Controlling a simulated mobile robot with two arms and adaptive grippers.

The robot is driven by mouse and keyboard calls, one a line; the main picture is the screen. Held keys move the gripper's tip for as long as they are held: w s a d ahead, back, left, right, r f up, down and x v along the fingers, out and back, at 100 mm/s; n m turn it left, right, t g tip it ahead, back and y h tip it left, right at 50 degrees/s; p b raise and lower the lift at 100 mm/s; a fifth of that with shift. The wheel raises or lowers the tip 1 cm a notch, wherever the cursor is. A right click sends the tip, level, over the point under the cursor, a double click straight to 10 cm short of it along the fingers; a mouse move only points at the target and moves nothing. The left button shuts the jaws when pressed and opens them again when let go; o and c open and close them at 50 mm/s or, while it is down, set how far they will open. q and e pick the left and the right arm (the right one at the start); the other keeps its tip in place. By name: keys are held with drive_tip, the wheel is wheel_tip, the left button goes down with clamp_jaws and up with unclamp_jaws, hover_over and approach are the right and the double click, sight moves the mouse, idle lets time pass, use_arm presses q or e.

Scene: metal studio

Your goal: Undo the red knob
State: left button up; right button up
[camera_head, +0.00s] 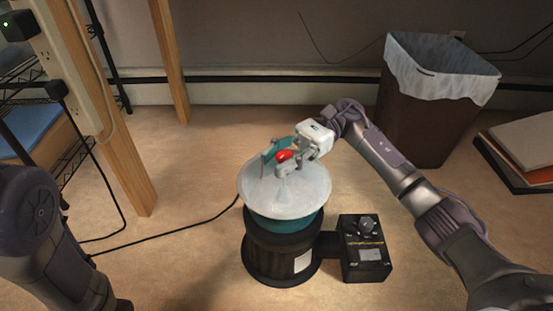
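The red knob (285,155) sits above the peak of a pale, translucent cone-shaped lid (285,195). The lid covers a teal bowl (290,223) on a round dark base (265,259). My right gripper (287,157) is at the knob, coming from the upper right, with its fingers on either side of it. Whether the fingers press on the knob or stand a little apart cannot be made out. My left arm shows at the lower left; its gripper is out of view.
A dark control box (365,255) with a dial joins the base on the right. A black cord (165,236) runs left over the floor. A bin with a white liner (437,100) stands behind, boxes (525,150) at the far right. Wooden posts and a shelf stand left.

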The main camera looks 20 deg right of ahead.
idle(0.3)
drive_tip(key=v, duration=1)
drive_tip(key=shift+w, duration=0.15)
drive_tip(key=shift+v, duration=0.9)
